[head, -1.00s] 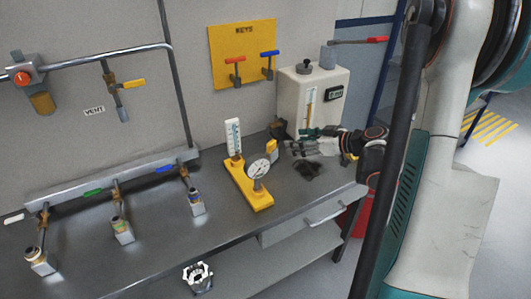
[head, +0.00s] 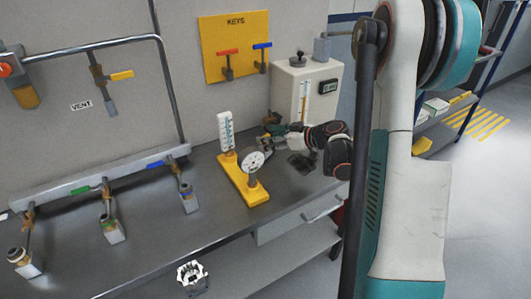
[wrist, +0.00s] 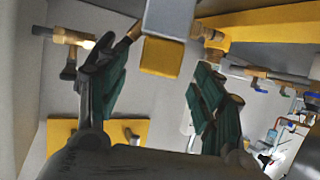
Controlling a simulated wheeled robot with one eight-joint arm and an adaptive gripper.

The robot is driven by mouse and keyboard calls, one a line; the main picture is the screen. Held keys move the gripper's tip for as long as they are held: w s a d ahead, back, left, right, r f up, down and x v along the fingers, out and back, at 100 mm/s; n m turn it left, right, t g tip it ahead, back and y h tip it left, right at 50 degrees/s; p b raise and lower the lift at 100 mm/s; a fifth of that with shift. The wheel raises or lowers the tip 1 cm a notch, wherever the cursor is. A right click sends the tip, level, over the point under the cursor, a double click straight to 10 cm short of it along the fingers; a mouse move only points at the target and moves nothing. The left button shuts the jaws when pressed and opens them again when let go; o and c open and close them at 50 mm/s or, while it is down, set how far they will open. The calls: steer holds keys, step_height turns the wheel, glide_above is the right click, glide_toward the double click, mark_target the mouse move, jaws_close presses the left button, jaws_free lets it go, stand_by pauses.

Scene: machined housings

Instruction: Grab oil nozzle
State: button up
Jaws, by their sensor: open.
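A small brass-and-dark fitting (head: 272,119), which looks like the oil nozzle, sits at the left side of the cream oil tank (head: 285,92). In the wrist view, a brass fitting (wrist: 68,38) stands out from a grey wall at upper left, outside my left finger; I cannot tell for sure that it is the nozzle. My gripper (head: 266,143) is just in front of the tank, close behind the dial gauge. In the wrist view my gripper (wrist: 165,65) has its green-padded fingers wide apart with nothing held. A grey block with a yellow end (wrist: 163,50) shows between the fingertips.
The yellow gauge stand (head: 235,182) with a dial (head: 253,161) and upright scale (head: 225,131) is very near my gripper on the left. A pipe manifold (head: 95,183) with several valves lies further left. The yellow key board (head: 236,47) hangs behind.

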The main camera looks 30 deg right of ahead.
steer(key=x, duration=0.3)
steer(key=shift+f+b, duration=0.1)
steer(key=shift+b, duration=0.3)
steer(key=shift+d, duration=0.1)
jaws_close()
